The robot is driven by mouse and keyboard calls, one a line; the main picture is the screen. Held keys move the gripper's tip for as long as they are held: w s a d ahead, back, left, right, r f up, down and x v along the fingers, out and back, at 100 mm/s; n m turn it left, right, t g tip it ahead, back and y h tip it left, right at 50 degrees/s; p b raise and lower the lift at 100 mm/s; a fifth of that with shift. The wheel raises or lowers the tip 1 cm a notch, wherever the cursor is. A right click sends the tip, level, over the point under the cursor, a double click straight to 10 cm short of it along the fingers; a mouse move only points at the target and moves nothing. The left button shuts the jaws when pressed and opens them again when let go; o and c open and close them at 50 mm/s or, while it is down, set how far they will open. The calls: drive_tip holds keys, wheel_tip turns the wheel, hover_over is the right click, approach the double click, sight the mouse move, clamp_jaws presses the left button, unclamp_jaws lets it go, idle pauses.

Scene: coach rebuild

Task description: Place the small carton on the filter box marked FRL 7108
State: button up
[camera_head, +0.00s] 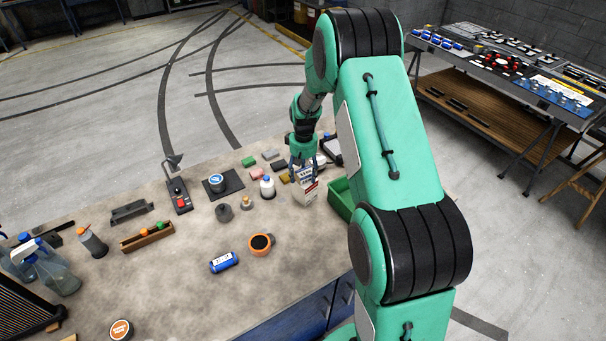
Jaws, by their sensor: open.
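My gripper (303,164) is above the right part of the workbench, pointing down, with its jaws open. A white box (305,189) with dark and red print stands directly below the fingers, close to them. I cannot tell whether they touch. Its print is too small to read, so I cannot tell whether it is the small carton or the filter box marked FRL 7108. No other box with a readable FRL 7108 marking shows. My arm hides part of the bench's right side.
A green bin (341,198) is just right of the white box. A white bottle (267,187) and several small coloured blocks are left of it. The bench's front middle is clear.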

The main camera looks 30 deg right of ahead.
wheel_tip(320, 180, up, 12)
drive_tip(key=shift+b, duration=0.3)
idle(0.3)
drive_tip(key=shift+s+r, duration=0.1)
idle(0.4)
wheel_tip(320, 180, up, 11)
drive_tip(key=t, duration=0.1)
hover_over(303, 173)
drive_tip(key=s+a, duration=0.5)
drive_tip(key=a, duration=0.1)
drive_tip(key=s+a+r+t, duration=0.1)
drive_tip(key=s+a+r, duration=0.7)
drive_tip(key=r, duration=0.1)
drive_tip(key=s+a+r+t, duration=0.1)
drive_tip(key=s+a, duration=0.4)
drive_tip(key=s, duration=0.7)
drive_tip(key=s+a+r+t, duration=0.2)
drive_tip(key=s+a+r, duration=0.2)
drive_tip(key=s, duration=0.8)
drive_tip(key=shift+s+a, duration=0.4)
drive_tip(key=shift+a, duration=0.05)
